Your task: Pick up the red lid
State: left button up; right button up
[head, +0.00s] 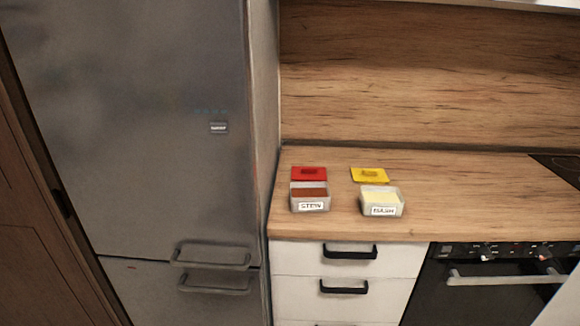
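The red lid (309,173) lies on the wooden counter, close to the fridge side. It is just behind an open container labelled STEW (310,205) with reddish-brown contents. A yellow lid (370,175) lies to the right of the red lid, behind a second open container (383,208) with pale contents and a label that is hard to read. Neither of my grippers shows in the head view.
A tall grey fridge (140,130) stands directly left of the counter and rises above it. The counter (470,200) is clear to the right, up to a dark hob (563,168). White drawers with black handles (349,251) and an oven (490,290) are below. A wooden splashback (430,80) closes the back.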

aim_at(298, 174)
jog(key=i+l+u, duration=0.35)
jog(key=l+u, duration=0.15)
jog(key=i+l+u, duration=0.2)
jog(key=l, duration=0.2)
jog(key=i+l+u, duration=0.1)
jog(key=l+u, duration=0.4)
jog(key=l, duration=0.2)
jog(key=i+l+u, duration=0.1)
jog(key=l+u, duration=0.15)
jog(key=l, duration=0.15)
